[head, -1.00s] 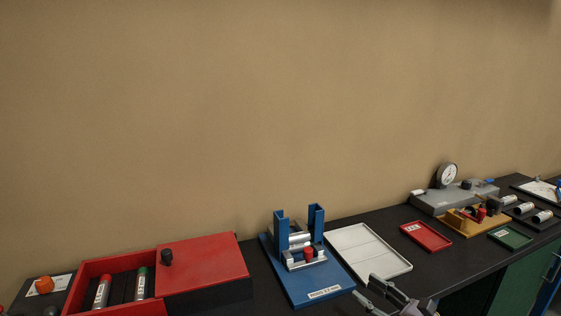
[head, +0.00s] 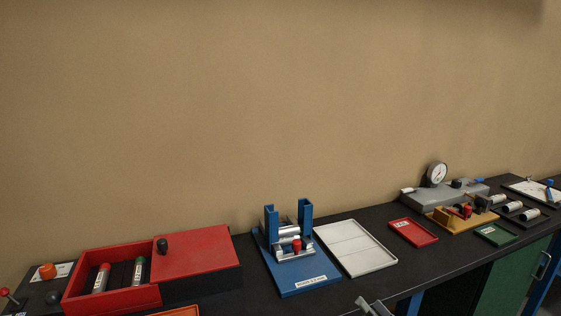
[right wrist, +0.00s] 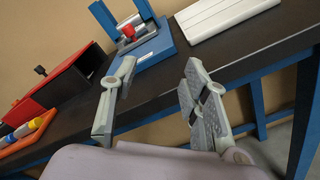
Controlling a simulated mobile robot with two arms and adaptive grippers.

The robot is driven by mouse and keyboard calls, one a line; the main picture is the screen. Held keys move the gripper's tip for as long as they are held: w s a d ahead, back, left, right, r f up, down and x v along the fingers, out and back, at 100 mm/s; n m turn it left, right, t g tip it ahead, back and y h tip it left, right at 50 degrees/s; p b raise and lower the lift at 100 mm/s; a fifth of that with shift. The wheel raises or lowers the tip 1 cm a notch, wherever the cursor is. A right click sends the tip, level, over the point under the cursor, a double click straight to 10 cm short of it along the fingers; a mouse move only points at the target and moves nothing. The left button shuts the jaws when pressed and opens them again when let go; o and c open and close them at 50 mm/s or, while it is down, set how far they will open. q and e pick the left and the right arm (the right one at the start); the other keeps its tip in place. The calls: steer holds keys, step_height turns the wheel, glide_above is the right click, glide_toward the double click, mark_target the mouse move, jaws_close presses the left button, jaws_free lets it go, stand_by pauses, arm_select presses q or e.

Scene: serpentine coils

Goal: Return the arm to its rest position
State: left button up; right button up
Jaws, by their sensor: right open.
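My right gripper (head: 374,307) shows only at the bottom edge of the head view, in front of the white tray. In the right wrist view my right gripper (right wrist: 160,82) is open, its two grey fingers apart with nothing between them. It is near the front edge of the black bench (right wrist: 150,101), apart from the blue fixture (right wrist: 153,50) beyond the fingers. My left gripper is not in view.
On the black bench (head: 240,294) stand a red box (head: 205,250) with two cylinders, the blue fixture (head: 295,282) holding metal cylinders, a white tray (head: 355,248), a red tray (head: 413,232) and a dial gauge (head: 437,174). Free floor shows past the bench edge.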

steer(key=s+f+m+g+h, duration=0.2)
steer(key=s+f+m+g, duration=0.25)
steer(key=s+m, duration=0.55)
steer(key=s+f+m+g+h, duration=0.2)
steer(key=s+f+m+g, duration=0.3)
steer(key=s+m, duration=0.55)
steer(key=s+f+m+g+h, duration=0.2)
steer(key=s+f+m+g, duration=0.3)
steer(key=s+m, duration=0.5)
step_height(320, 180, down, 27)
steer(key=s+n, duration=0.1)
steer(key=s, duration=0.1)
steer(key=s+d+f, duration=0.2)
steer(key=s+f, duration=1.3)
steer(key=s, duration=0.1)
steer(key=shift+s+d+g, duration=0.35)
steer(key=shift+s+g, duration=0.05)
steer(key=shift+g, duration=0.05)
steer(key=shift+n, duration=0.25)
